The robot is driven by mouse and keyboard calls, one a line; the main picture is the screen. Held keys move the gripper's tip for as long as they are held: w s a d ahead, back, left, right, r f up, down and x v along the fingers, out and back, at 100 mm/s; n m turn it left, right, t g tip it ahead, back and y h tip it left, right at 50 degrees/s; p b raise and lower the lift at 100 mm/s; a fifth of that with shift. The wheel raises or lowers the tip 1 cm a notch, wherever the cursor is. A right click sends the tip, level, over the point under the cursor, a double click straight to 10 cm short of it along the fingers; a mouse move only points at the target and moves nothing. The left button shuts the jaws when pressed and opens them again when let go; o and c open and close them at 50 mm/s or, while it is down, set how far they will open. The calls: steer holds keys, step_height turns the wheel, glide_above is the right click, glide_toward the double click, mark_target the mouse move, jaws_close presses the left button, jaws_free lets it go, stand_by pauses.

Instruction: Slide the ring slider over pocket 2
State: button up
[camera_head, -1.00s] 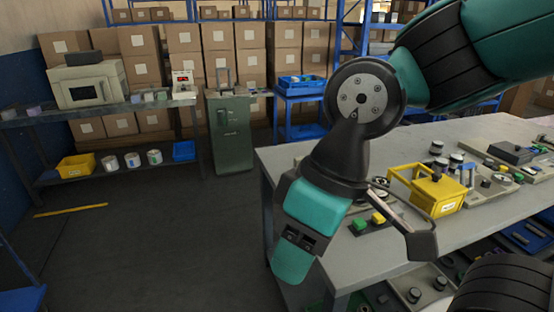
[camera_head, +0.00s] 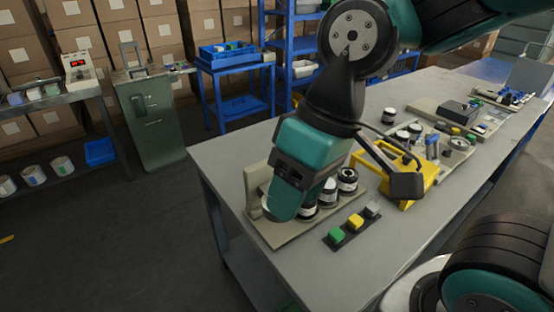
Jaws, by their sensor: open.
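My gripper (camera_head: 285,205) is a teal and black hand hanging over the near left end of the workbench. Its teal end covers the left part of a beige fixture (camera_head: 290,234). Its fingertips cannot be made out. Several short cylinders with dark tops and pale bands stand in a row on this fixture; the far one (camera_head: 347,180) is the clearest. I cannot make out which part is the ring slider or which place is pocket 2. The left end of the row is hidden behind my gripper. I see nothing held.
A button strip (camera_head: 352,226) with green, yellow and grey buttons lies right of the fixture. More devices (camera_head: 455,112) line the grey workbench (camera_head: 225,160). Floor is clear at left.

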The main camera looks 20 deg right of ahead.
steer(key=w+d+r+m+h+p, duration=0.1)
steer(key=w+d+m+h, duration=0.1)
steer(key=w+m, duration=1)
steer(key=m+h, duration=0.2)
steer(key=m, duration=0.8)
glide_toward(261, 163)
steer(key=shift+n, duration=0.3)
step_height(261, 163, down, 13)
steer(key=shift+r+p, duration=0.2)
steer(key=shift+p, duration=1.05)
jaws_close()
steer(key=shift+d, duration=0.1)
